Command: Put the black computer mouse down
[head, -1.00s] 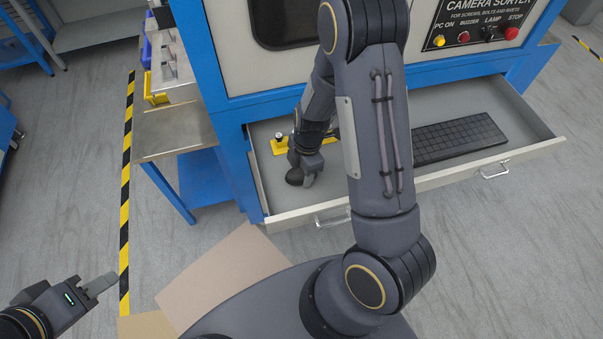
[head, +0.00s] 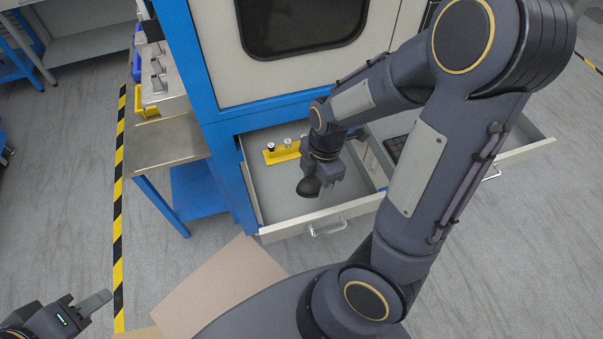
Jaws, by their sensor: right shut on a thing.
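The black computer mouse (head: 309,187) is at the fingers of my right gripper (head: 322,182), which is shut on it. The mouse is over the left part of the open drawer (head: 272,234) of the blue and white machine. I cannot tell whether it touches the drawer floor. The gripper hides part of the mouse. My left gripper (head: 92,305) is at the lower left, away from the drawer and over the floor; whether its fingers are open or shut does not show clearly.
A yellow holder (head: 283,152) with small knobs lies at the back left of the drawer. A black keyboard (head: 395,147) is further right, mostly behind my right arm. The drawer floor left of the mouse is clear. A metal side table (head: 165,143) stands left of the machine.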

